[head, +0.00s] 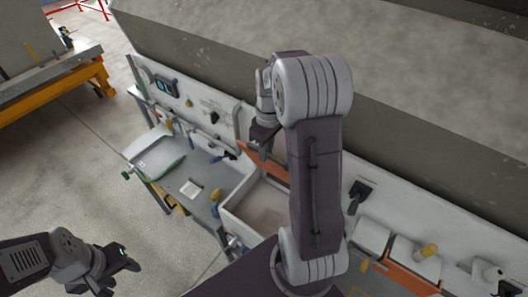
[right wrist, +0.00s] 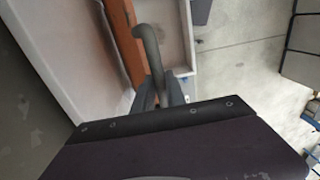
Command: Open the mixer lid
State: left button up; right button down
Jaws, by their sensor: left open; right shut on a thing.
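A white open-topped box (head: 232,209), which looks like the mixer, stands below my right arm, with a pale floor inside. An orange-brown panel (head: 272,169), apparently its lid, stands along the far side of the box, partly hidden by my arm. It also shows as an orange-brown strip in the right wrist view (right wrist: 125,42). My right gripper (head: 260,143) is beside this panel; in the right wrist view its fingers (right wrist: 160,92) are shut on a grey bent handle (right wrist: 150,45). My left gripper (head: 120,266) is open and empty at lower left, away from the box.
A grey workbench with a tray (head: 157,157) and small tools stands left of the box. A white tool wall (head: 205,112) runs behind. A large grey slab (head: 420,90) lies above right. Several white containers with orange (head: 408,262) are at lower right.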

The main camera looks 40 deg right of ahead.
jog(key=c, duration=1.4)
grip_release()
jog(key=shift+s+f, duration=0.1)
jog(key=shift+f, duration=0.05)
jog(key=shift+o, duration=0.2)
jog(key=shift+d, duration=0.5)
pick_arm(q)
jog(key=shift+d+f+b, duration=0.35)
jog(key=shift+f+b, duration=0.5)
pick_arm(e)
notch_tip(320, 180, up, 9)
jog(key=shift+w+d, duration=0.2)
jog(key=shift+d, duration=0.15)
pick_arm(q)
jog(key=shift+a, duration=0.1)
pick_arm(e)
jog(key=shift+a, duration=0.1)
jog(key=shift+f, duration=0.15)
